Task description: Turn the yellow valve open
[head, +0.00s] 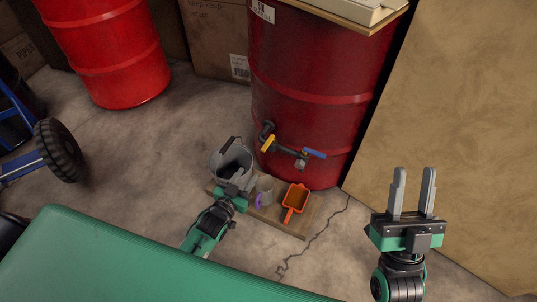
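The yellow valve handle (268,144) sits on a dark fitting low on the front of the dark red drum (318,70). A pipe runs right from it to a spout with a blue handle (315,153). My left gripper (236,178) is low in front of the drum, over the near side of a grey bucket (217,162), left of and below the yellow handle and apart from it. Its fingers blend with the bucket, so their opening is unclear. My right gripper (414,180) points up at the right, open and empty, away from the valve.
A wooden board (296,231) on the floor bears the bucket, a grey mug (265,187) and an orange scoop (295,198). A bright red drum (108,50) stands back left, a blue hand truck (25,160) at left. A tan panel (455,120) bounds the right.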

